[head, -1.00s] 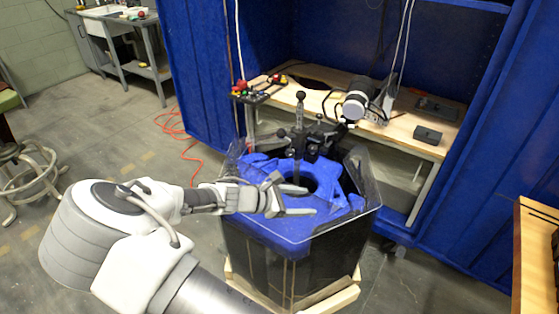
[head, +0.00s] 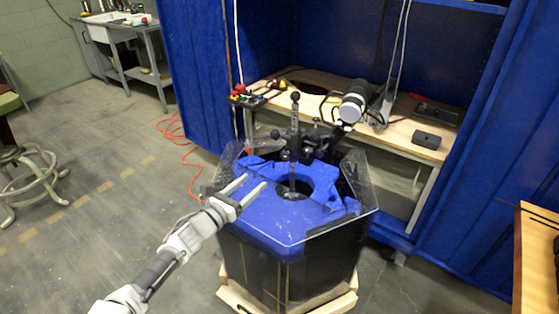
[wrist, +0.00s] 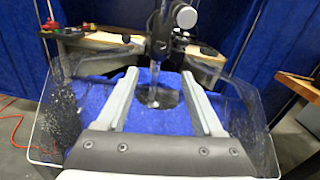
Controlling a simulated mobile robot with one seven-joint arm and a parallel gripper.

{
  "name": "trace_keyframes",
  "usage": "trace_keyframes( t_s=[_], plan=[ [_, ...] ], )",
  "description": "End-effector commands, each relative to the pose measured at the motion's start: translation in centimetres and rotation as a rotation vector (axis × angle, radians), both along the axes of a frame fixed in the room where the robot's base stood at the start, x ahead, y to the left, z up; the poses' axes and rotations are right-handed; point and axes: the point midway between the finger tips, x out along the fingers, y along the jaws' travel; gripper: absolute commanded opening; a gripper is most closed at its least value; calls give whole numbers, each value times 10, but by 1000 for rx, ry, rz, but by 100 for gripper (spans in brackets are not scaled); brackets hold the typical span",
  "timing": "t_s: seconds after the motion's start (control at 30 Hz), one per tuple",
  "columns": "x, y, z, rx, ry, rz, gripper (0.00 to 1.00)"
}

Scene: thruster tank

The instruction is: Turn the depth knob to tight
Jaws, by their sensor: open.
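The tank (head: 290,265) is a dark hexagonal vessel with a blue top (head: 275,215) and a round opening. A black fixture (head: 318,142) with small knobs stands at the back of it, and a clear rod hangs into the opening. A black ball knob (head: 295,96) tops the upright post. I cannot tell which knob sets depth, nor its setting. My gripper (head: 250,182) is open and empty at the tank's near left edge, apart from the fixture. In the wrist view, the fixture (wrist: 165,40) shows beyond and between my open fingers (wrist: 159,74).
Clear panels (head: 335,222) rise around the tank top. Behind is a wooden bench (head: 395,130) with a black-and-silver cylinder (head: 353,105) and a red-button box (head: 240,92). Blue curtains enclose the bench.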

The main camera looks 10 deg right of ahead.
Motion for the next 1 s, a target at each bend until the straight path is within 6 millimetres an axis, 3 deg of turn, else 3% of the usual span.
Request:
trace_keyframes(
  t_s=[0.53,0.73,1.0],
  plan=[
    [82,-85,-2,1,-1,-3,68],
    [98,-100,-1,1,0,-2,68],
    [102,-104,0,1,0,0,68]
  ],
)
